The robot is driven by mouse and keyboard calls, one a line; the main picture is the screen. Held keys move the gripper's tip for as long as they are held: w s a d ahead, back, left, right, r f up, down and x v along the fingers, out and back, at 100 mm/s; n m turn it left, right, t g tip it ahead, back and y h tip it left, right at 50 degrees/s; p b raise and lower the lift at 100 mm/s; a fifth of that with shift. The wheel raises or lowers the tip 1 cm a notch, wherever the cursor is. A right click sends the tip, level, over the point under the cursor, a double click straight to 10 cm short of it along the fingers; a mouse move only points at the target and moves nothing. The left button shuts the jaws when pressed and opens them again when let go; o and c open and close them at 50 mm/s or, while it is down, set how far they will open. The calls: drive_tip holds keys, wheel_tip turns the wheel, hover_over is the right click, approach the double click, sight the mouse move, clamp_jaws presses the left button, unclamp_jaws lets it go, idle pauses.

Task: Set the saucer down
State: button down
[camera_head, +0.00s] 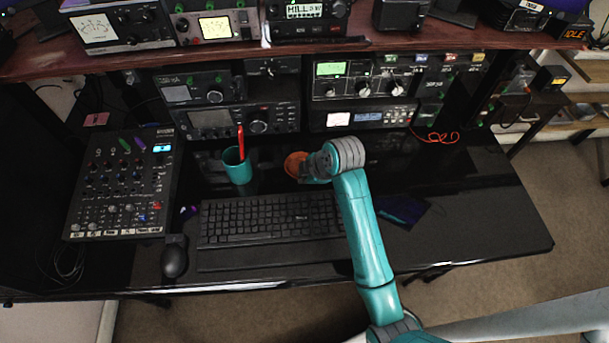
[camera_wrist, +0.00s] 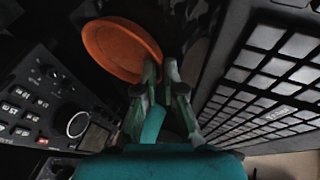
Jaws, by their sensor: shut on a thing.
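The saucer (camera_wrist: 118,48) is a round orange dish in the wrist view. My gripper (camera_wrist: 160,75) is shut on its near rim. In the head view the saucer (camera_head: 294,165) shows as a small orange patch just left of my gripper (camera_head: 308,174), partly hidden by my wrist. It is over the black desk (camera_head: 470,200), between the keyboard and the radios. I cannot tell whether it touches the desk.
A teal cup (camera_head: 237,168) with a red item in it stands left of the saucer. The keyboard (camera_head: 270,219) lies in front, and radios (camera_head: 245,120) stand behind. A mixer (camera_head: 122,185) and a mouse (camera_head: 174,258) are at the left. The desk's right side is mostly clear.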

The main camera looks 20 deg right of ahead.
drive_tip(key=c, duration=1.6)
unclamp_jaws()
drive_tip(key=shift+r, duration=0.1)
drive_tip(key=v, duration=1.2)
drive_tip(key=shift+s, duration=0.15)
